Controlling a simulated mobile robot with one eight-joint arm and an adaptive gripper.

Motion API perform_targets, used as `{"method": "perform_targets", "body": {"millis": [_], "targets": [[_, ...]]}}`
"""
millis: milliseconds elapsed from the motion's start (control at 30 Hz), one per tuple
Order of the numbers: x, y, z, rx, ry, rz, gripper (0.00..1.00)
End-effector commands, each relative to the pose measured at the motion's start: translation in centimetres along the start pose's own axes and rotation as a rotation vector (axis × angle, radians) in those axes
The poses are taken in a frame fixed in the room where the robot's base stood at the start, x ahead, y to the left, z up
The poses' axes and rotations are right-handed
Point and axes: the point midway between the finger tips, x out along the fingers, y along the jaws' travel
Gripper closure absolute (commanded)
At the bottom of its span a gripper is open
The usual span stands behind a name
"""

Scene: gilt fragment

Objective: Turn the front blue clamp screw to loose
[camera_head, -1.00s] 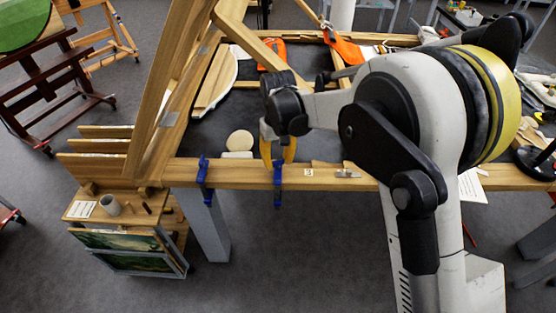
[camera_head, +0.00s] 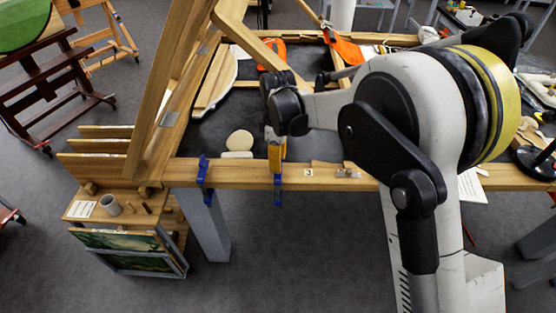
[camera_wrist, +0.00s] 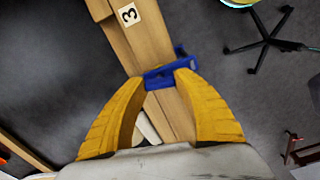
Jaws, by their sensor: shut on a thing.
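A blue clamp (camera_head: 278,180) sits on the front wooden rail (camera_head: 235,173), under my gripper. In the wrist view the clamp (camera_wrist: 165,75) lies between the tips of my yellow fingers, across the same rail. My gripper (camera_head: 276,163) points down at the rail, with its fingers shut on the clamp's upper part. The screw itself is hidden by the fingers or too small to make out. A second blue clamp (camera_head: 203,171) is on the same rail to the left, apart from my gripper.
A label marked 3 (camera_wrist: 129,14) and a small metal piece (camera_head: 347,173) are on the rail. A round pale piece (camera_head: 239,141) lies behind it. A shelf with a cup (camera_head: 111,206) stands at the left. The floor in front is clear.

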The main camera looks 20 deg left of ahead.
Motion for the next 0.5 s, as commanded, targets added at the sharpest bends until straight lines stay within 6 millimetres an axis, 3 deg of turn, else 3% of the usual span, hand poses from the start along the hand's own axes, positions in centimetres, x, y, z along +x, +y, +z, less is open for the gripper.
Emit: {"method": "perform_targets", "body": {"millis": [500], "targets": [[0.05,-0.04,0.02,-0.489,0.0,-0.001,0.94]]}}
